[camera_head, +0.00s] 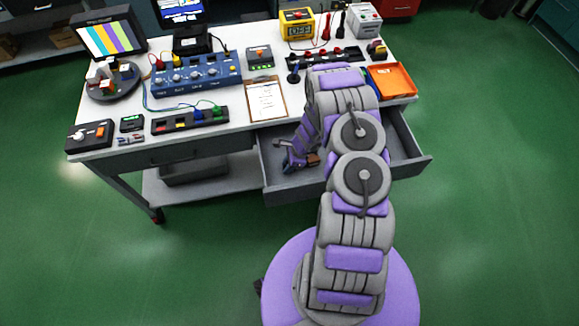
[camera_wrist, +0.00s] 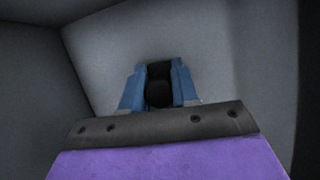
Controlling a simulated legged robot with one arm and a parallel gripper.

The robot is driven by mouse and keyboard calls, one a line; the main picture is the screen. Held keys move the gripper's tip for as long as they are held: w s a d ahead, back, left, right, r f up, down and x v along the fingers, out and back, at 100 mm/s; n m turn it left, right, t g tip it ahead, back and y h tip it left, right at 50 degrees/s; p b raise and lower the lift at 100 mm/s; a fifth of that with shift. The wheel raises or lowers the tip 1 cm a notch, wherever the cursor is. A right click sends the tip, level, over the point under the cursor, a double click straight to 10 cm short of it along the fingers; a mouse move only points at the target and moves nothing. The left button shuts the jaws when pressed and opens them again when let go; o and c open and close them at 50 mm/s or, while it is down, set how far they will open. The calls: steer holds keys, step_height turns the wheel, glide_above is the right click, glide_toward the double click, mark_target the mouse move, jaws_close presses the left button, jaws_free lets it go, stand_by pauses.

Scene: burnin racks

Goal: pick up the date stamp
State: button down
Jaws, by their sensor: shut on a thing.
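My gripper (camera_head: 296,161) is down inside the open drawer (camera_head: 422,165) at the front of the workbench. In the wrist view its two blue fingers (camera_wrist: 159,76) are closed around a dark rounded thing, which I take to be the date stamp (camera_wrist: 158,95). Only its black part shows between the fingers; the rest is hidden. In the head view a small brown piece shows right beside the fingers, and I cannot tell if it is part of the stamp. The grey drawer floor and walls surround the gripper.
The workbench top above the drawer holds a clipboard (camera_head: 267,101), a blue instrument box (camera_head: 196,79), an orange tray (camera_head: 391,82) and several other devices. My arm passes over the drawer's right part. The green floor in front is clear.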

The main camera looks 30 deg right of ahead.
step_height(320, 180, up, 10)
steer(key=shift+r+p, duration=0.1)
steer(key=shift+p, duration=0.75)
